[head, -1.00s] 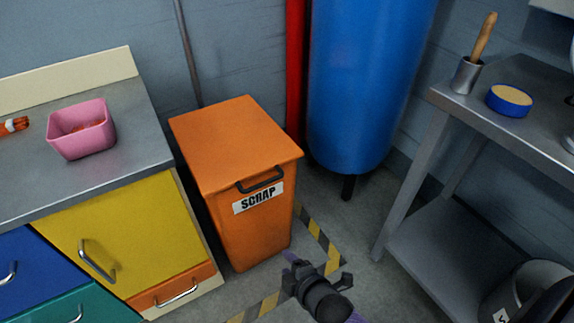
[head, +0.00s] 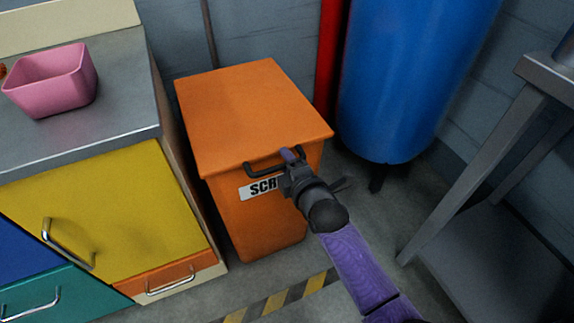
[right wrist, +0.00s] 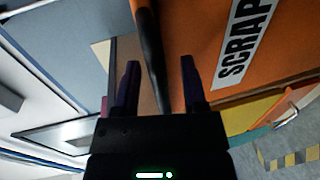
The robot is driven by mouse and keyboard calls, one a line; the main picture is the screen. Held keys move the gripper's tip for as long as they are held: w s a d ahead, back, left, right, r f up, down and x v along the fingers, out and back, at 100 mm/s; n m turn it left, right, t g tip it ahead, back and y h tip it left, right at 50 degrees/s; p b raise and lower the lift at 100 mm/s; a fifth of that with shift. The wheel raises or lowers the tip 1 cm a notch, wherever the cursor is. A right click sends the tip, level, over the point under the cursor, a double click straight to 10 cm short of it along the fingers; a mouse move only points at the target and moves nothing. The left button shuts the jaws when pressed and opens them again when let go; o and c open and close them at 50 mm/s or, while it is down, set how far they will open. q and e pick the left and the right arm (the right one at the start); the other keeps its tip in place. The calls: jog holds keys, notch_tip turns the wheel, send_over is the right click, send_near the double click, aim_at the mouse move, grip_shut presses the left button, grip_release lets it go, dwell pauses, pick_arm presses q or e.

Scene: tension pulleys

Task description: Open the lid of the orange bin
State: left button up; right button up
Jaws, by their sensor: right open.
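The orange bin (head: 255,225) stands upright on the floor, its flat orange lid (head: 250,108) shut. A black bar handle (head: 258,169) runs along the lid's front edge, above a SCRAP label (head: 258,189) partly hidden by my gripper. My right gripper (head: 288,158) is at the right part of the handle. In the right wrist view, the handle (right wrist: 151,45) passes between the two open, dark purple fingers (right wrist: 161,65), with a gap on the right finger's side. Whether the left finger touches it I cannot tell. My left gripper is not in view.
A counter (head: 110,125) with a pink tub (head: 55,82) stands close on the bin's left. A blue tank (head: 405,75) and red pipe (head: 329,55) are behind right. A grey metal table (head: 490,245) stands at right. Striped floor tape (head: 275,302) lies in front.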

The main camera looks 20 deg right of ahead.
grip_shut()
dwell(0.9)
dwell(0.4)
